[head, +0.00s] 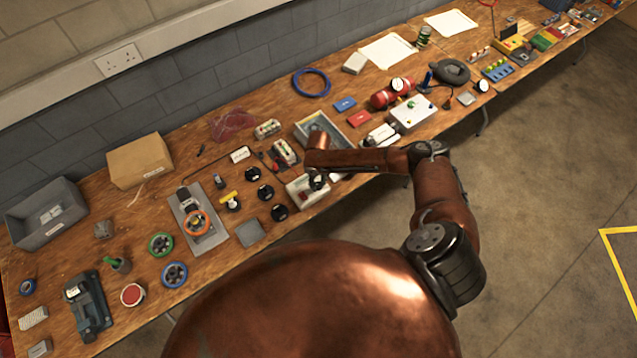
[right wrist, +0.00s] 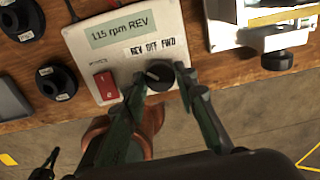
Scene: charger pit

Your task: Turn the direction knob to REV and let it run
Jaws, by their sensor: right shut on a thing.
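The white control box (right wrist: 82,42) fills the upper middle of the right wrist view; its display (right wrist: 120,29) reads 115 rpm REV. The direction knob (right wrist: 160,80) is black and sits below the labels REV, OFF and FWD, with a pale mark on its left side, toward REV. My right gripper (right wrist: 161,74) is shut on the knob, one finger on each side. A red rocker switch (right wrist: 106,85) is left of the knob. In the head view the box (head: 296,190) is at the bench's front edge, partly hidden by my right gripper (head: 317,181). My left gripper is not in view.
Black round parts (head: 279,212) lie just left of the box in the head view. A grey tray (head: 340,130) stands behind it, and a white device (head: 381,134) is to its right. The wooden bench is crowded; the concrete floor (head: 540,200) in front is clear.

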